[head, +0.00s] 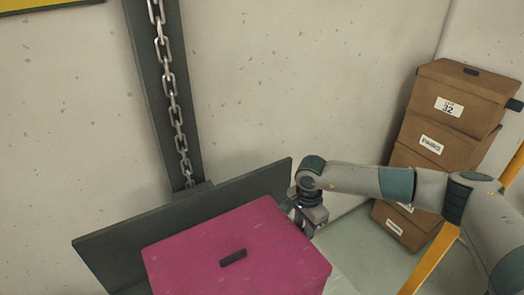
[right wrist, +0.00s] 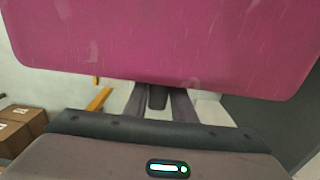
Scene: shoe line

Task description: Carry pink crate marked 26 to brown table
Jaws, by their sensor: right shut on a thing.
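The pink crate (head: 238,252) is at the bottom middle of the head view, cut off by the lower edge. A dark slot shows on its top; no number 26 is visible on the faces I see. My right gripper (head: 306,216) is at the crate's right side, shut on it. In the right wrist view the pink crate (right wrist: 165,45) fills the upper part, with the right gripper (right wrist: 157,98) at its lower edge; the fingertips are mostly hidden. My left gripper is not in view. No brown table shows.
A dark panel (head: 105,248) stands right behind the crate, below a dark post with a hanging chain (head: 172,90) against the wall. Stacked brown boxes (head: 455,100) stand at the right, near a yellow-orange bar (head: 430,258). Pale floor (head: 375,245) is open between crate and boxes.

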